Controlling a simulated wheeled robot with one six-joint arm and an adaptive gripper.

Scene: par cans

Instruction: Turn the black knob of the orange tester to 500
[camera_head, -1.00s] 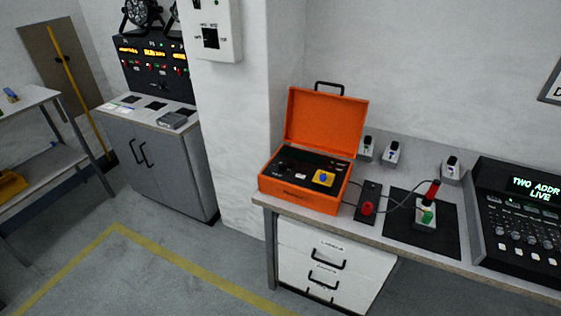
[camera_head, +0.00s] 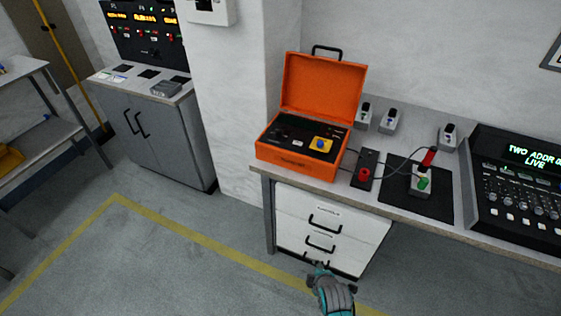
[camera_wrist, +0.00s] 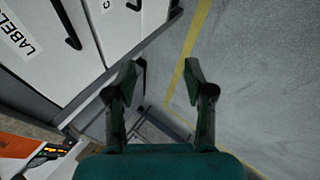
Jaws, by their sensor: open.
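The orange tester (camera_head: 290,163) stands with its lid (camera_head: 323,88) open at the left end of the bench. Its dark panel (camera_head: 279,142) carries a blue knob on a yellow plate (camera_head: 320,144) at the right. The black knob and its markings are too small to make out against the dark panel. My gripper (camera_head: 318,267) is low in front of the drawers, below and apart from the tester. In the wrist view my gripper (camera_wrist: 160,80) is open and empty, and part of the orange tester (camera_wrist: 14,146) shows at the lower left.
A white drawer unit (camera_head: 332,229) with black handles is under the bench. Right of the tester are a red button box (camera_head: 364,174), a black mat (camera_head: 436,205) with a cabled device, and a lighting console (camera_head: 520,215). The floor (camera_head: 150,260) in front is clear.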

